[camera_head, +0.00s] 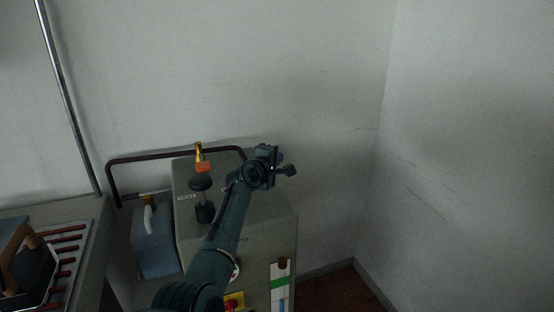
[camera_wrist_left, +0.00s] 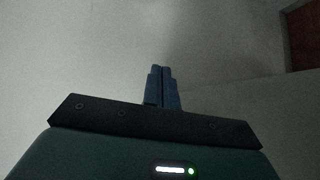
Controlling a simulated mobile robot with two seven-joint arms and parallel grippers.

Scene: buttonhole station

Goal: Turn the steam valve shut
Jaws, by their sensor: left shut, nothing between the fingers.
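A small brass fitting with an orange part (camera_head: 201,160) stands at the back of the grey machine housing (camera_head: 265,222) in the head view. In front of it is a dark round knob (camera_head: 200,184), beside a small white label too small to read. I cannot tell which of these is the steam valve. My left gripper (camera_head: 287,171) is to the right of both, over the back right of the housing, and touches neither. In the left wrist view its fingers (camera_wrist_left: 162,88) are together and empty. My right gripper is not in view.
A dark rail (camera_head: 150,157) runs behind the housing. A blue-grey container (camera_head: 155,245) with a pale handle stands left of it. An iron (camera_head: 28,272) rests on a slatted stand at far left. Bare wall lies behind; space right of the housing is free.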

